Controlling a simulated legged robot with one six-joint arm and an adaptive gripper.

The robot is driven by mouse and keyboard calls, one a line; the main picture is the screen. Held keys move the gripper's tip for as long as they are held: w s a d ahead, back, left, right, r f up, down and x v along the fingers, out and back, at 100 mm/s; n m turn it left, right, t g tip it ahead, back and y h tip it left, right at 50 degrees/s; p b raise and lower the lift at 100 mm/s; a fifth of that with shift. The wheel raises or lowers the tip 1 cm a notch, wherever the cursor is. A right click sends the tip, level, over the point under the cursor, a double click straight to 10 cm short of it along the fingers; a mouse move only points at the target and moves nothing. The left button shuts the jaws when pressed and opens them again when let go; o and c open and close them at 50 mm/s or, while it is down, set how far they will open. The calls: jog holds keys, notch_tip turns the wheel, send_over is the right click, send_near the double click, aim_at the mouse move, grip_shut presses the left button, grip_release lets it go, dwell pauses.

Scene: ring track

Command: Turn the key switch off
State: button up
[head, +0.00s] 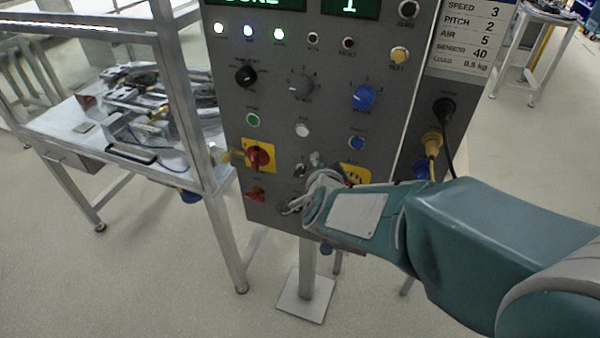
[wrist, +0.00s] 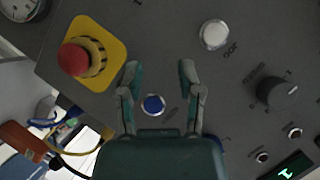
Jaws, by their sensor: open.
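My gripper (head: 300,184) is open in front of the lower part of a grey control panel (head: 275,105). In the wrist view its two fingers (wrist: 160,68) stand apart with nothing between them but the panel behind, where a blue button (wrist: 153,105) shows. I cannot make out the key switch for certain in either view. A small silvery fitting (head: 299,170) beside my gripper in the head view may be it, but it is partly covered. Whether any key is turned on or off cannot be told.
A red mushroom button (wrist: 74,59) on a yellow plate is close left of my fingers in the wrist view. A white button (wrist: 214,35) and a dark knob (wrist: 278,92) lie right. A red rotary switch (head: 258,156), plugged cables (head: 433,143) and a metal-framed table (head: 60,130) are nearby.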

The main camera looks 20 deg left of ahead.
aim_at(297, 176)
jog(key=s+a+f+m+t+h, duration=0.5)
jog(key=a+f, duration=0.3)
jog(key=f, duration=0.2)
jog(key=w, duration=0.3)
jog(key=w+d, duration=0.1)
jog(key=w, duration=0.6)
jog(key=shift+w+d+r, duration=0.15)
jog(key=shift+w+r, duration=0.1)
jog(key=shift+w, duration=0.15)
grip_shut()
